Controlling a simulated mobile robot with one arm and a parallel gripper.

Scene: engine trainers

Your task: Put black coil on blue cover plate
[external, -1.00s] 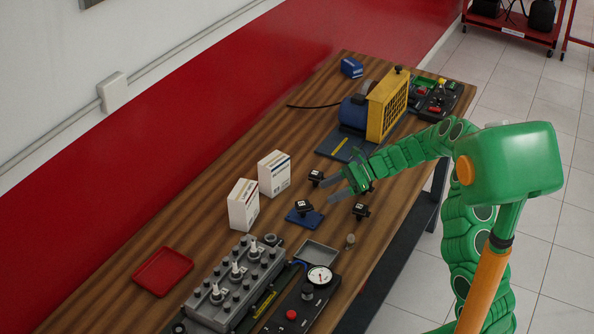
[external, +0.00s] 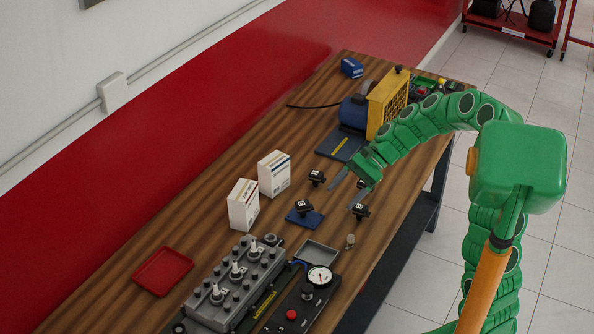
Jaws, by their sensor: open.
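A black coil (external: 304,207) rests on the small blue cover plate (external: 312,221) in the middle of the table. A second black coil (external: 316,177) stands on the wood just behind the plate. A third black coil (external: 361,211) stands to the plate's right, near the table's front edge. My gripper (external: 341,196) is open and empty, with its fingers spread above the wood between the second and third coils. One finger reaches close to the third coil; I cannot tell if they touch. A dark bit beside the gripper is mostly hidden.
Two white boxes (external: 274,173) (external: 243,205) stand left of the plate. A blue and yellow machine (external: 388,104) is behind my gripper. A grey engine block (external: 235,278), a gauge panel (external: 306,297), a grey tray (external: 316,255) and a red tray (external: 163,271) are at the near end.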

